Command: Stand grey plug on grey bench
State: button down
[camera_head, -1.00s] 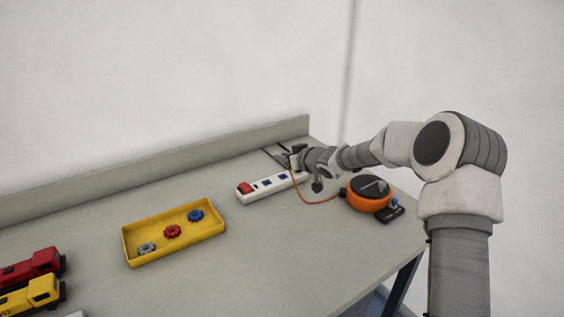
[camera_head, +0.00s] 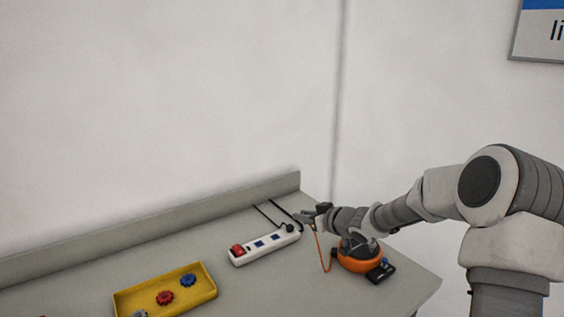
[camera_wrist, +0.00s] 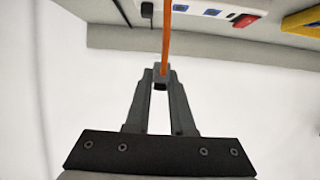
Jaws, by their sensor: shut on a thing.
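My gripper (camera_head: 305,217) is shut on a small dark grey plug (camera_wrist: 161,78) at the end of an orange cord (camera_wrist: 166,35). The fingers pinch the plug between their tips in the wrist view. In the head view the gripper is near the right end of the white power strip (camera_head: 252,255), and the plug there is too small to make out. The grey bench (camera_head: 235,295) shows below; in the wrist view its edge (camera_wrist: 120,38) lies beyond the fingertips.
An orange cord reel (camera_head: 355,262) stands under my forearm, with a black block (camera_head: 381,272) beside it. A dark plug (camera_head: 289,228) sits on the strip's right end. A yellow tray (camera_head: 125,299) holds coloured gears. A raised ledge (camera_head: 150,225) borders the wall.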

jog(key=s+d+f+m+h+p, duration=0.1)
jog(key=s+d+f+m+h, duration=0.1)
jog(key=s, duration=0.3)
jog(key=s+d+f+m+t+h+p, duration=0.1)
jog(key=s+d+f+m+h, duration=0.1)
jog(key=s, duration=0.3)
jog(key=s+d+f+m+t+h+p, duration=0.1)
jog(key=s+d+f+m+h+p, duration=0.1)
jog(key=s, duration=0.3)
jog(key=shift+d+f+m+h, duration=0.25)
jog(key=shift+f+m+h, duration=0.15)
jog(key=shift+h, duration=0.4)
jog(key=w+a+r+n+y+b, duration=0.3)
jog(key=w+a+r+n+y, duration=0.25)
jog(key=w+a, duration=0.35)
jog(key=w+d+r+n+g+y+b, duration=0.1)
jog(key=w+d, duration=0.3)
jog(key=w, duration=0.4)
jog(key=shift+d+r+g+y+b, duration=0.2)
jog(key=shift+r+g+y+b, duration=0.25)
jog(key=shift+r+g+y, duration=0.1)
